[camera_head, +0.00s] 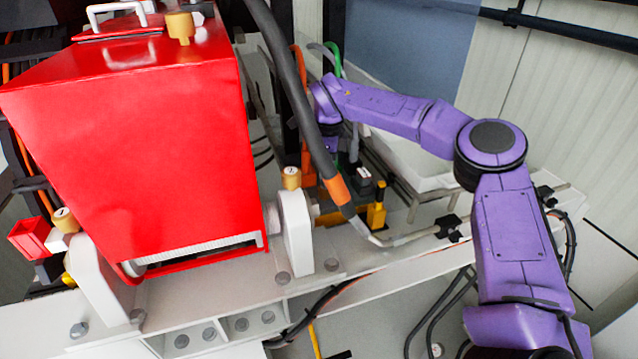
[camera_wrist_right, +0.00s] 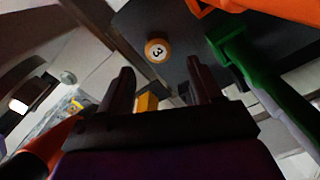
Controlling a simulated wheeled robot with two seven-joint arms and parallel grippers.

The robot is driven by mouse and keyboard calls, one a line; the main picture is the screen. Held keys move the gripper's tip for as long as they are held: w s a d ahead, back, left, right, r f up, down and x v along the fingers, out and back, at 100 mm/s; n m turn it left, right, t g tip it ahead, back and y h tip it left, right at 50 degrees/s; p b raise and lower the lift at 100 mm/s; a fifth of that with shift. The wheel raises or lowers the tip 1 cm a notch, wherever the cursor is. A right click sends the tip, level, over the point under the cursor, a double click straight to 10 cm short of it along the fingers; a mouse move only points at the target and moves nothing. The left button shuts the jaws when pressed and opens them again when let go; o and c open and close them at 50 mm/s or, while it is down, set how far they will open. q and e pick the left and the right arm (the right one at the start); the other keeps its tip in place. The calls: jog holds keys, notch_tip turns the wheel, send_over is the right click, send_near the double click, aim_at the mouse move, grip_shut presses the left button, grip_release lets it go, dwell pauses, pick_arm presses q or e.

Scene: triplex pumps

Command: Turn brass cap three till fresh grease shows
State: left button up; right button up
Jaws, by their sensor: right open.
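The brass cap marked 3 (camera_wrist_right: 157,50) shows in the right wrist view, set on a dark surface beyond the fingertips. My right gripper (camera_wrist_right: 160,72) is open, its two dark fingers apart with the cap lined up near the gap and not touched. In the head view my purple right arm reaches in from the right. Its wrist is partly behind a thick black hose, and the fingers cannot be made out there. Cap three cannot be picked out in the head view. My left gripper is not in view.
A red housing (camera_head: 150,150) fills the left. Other brass caps sit on its top (camera_head: 180,28), on the right white bearing (camera_head: 291,178) and at far left (camera_head: 64,219). The black hose (camera_head: 300,100), a green hose (camera_wrist_right: 265,95) and an orange hose (camera_wrist_right: 265,9) pass near the gripper.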

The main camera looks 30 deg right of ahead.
aim_at(325, 191)
jog(key=f, duration=0.1)
jog(key=f+p, duration=0.1)
jog(key=f, duration=0.3)
jog(key=shift+w+a+f+p, duration=0.2)
jog(key=shift+a+p, duration=0.1)
jog(key=shift+a, duration=0.05)
jog(key=shift+s+d+f, duration=0.1)
jog(key=shift+f, duration=0.15)
jog(key=c, duration=1)
jog(key=shift+c, duration=0.2)
